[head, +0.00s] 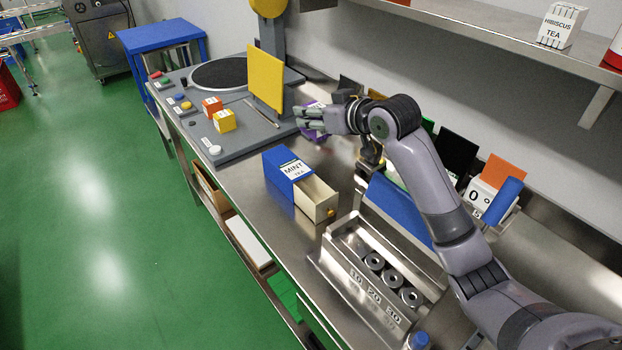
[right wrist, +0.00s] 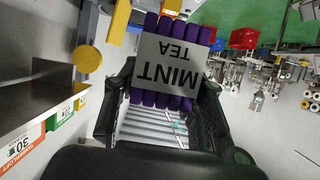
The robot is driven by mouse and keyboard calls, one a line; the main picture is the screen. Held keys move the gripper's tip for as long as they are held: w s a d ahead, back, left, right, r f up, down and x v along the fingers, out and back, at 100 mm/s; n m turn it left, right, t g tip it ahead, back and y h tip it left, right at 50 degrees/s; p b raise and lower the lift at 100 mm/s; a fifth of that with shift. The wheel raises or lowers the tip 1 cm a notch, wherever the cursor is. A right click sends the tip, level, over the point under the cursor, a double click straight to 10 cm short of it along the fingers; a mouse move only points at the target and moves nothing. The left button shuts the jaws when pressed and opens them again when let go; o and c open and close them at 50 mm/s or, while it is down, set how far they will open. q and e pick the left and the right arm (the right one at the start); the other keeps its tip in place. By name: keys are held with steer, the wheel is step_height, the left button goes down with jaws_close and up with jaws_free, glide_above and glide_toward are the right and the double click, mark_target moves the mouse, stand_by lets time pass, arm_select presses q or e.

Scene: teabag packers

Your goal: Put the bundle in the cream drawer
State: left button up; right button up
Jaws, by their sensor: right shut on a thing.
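My right gripper (head: 312,120) is shut on a purple bundle with a white MINT TEA label. The bundle (head: 314,133) shows only partly behind the fingers in the head view, above the back of the bench. In the right wrist view the bundle (right wrist: 170,60) sits between the gripper's two fingers (right wrist: 160,110), with its label upside down. The cream drawer (head: 318,203), with a small orange knob, sticks out of a blue MINT TEA box (head: 283,170) on the bench. The bundle is apart from the drawer, farther back. My left gripper is out of view.
A grey console (head: 235,135) with a yellow upright panel (head: 266,80) and small cubes stands beyond the box. A metal weight tray (head: 340,275) is in front. Upright cards (head: 458,150) line the wall side under a shelf (head: 470,42).

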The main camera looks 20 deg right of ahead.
mark_target(322, 135)
steer(key=f, duration=0.2)
steer(key=s+f, duration=0.1)
steer(key=f, duration=0.1)
steer(key=shift+s+a+f+p, duration=0.2)
steer(key=shift+p, duration=0.1)
steer(key=shift+w+d+f+p, duration=0.1)
steer(key=shift+w+f+p, duration=0.1)
steer(key=shift+f, duration=3.35)
steer(key=shift+w+f+p, duration=0.1)
steer(key=shift+f+p, duration=0.1)
steer(key=shift+f, duration=3.35)
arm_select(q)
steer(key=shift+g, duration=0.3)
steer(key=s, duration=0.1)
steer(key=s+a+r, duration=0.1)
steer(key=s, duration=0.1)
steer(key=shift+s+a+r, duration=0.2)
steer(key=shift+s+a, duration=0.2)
